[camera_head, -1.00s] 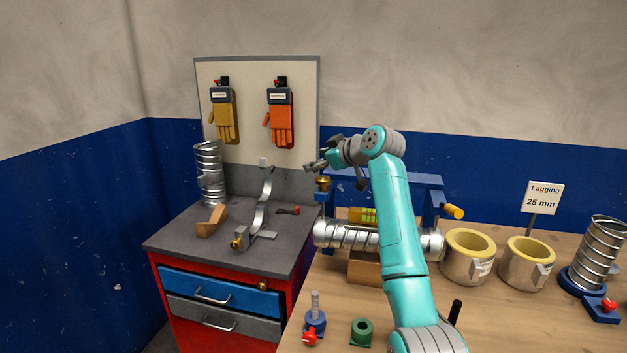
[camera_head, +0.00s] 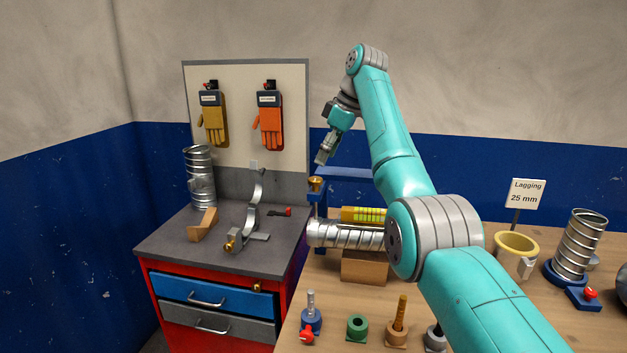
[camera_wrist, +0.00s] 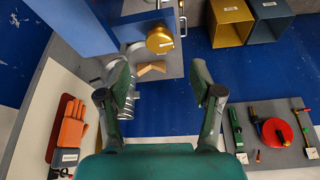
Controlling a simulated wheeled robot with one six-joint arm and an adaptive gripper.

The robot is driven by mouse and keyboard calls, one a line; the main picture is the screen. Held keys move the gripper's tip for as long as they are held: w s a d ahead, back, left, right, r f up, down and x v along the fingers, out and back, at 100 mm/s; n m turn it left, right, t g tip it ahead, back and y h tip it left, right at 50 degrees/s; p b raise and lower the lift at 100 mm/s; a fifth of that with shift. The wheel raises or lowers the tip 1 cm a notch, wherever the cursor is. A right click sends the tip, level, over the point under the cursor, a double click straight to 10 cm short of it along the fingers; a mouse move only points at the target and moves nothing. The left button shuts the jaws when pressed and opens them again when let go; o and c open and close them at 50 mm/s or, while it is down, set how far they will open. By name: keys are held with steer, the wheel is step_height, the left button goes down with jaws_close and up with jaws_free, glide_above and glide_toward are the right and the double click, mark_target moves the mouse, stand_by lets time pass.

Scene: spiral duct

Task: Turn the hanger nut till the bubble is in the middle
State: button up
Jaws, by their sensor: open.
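The brass hanger nut (camera_head: 317,184) sits on top of the left post of the blue hanger frame (camera_head: 345,173). It also shows in the wrist view as a round gold knob (camera_wrist: 160,40). My gripper (camera_head: 321,158) points down just above the nut, apart from it. In the wrist view my gripper (camera_wrist: 160,80) has its fingers spread with nothing between them, and the nut lies ahead of the tips. The yellow-green spirit level (camera_head: 363,214) lies on the silver spiral duct (camera_head: 345,236). Its bubble is too small to place. My arm hides the duct's right end.
A brown block (camera_head: 364,268) is under the duct. Left is a grey-topped cabinet (camera_head: 180,240) with a curved metal strap (camera_head: 256,200) on it. Small fittings, including a green ring (camera_head: 357,326), stand at the bench front. A lagging sleeve (camera_head: 515,248) stands right.

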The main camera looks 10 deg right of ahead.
mark_target(315, 178)
steer(key=x, duration=0.8)
steer(key=shift+w+a+f, duration=0.1)
steer(key=shift+f, duration=0.05)
steer(key=shift+c, duration=0.2)
steer(key=c, duration=1.1)
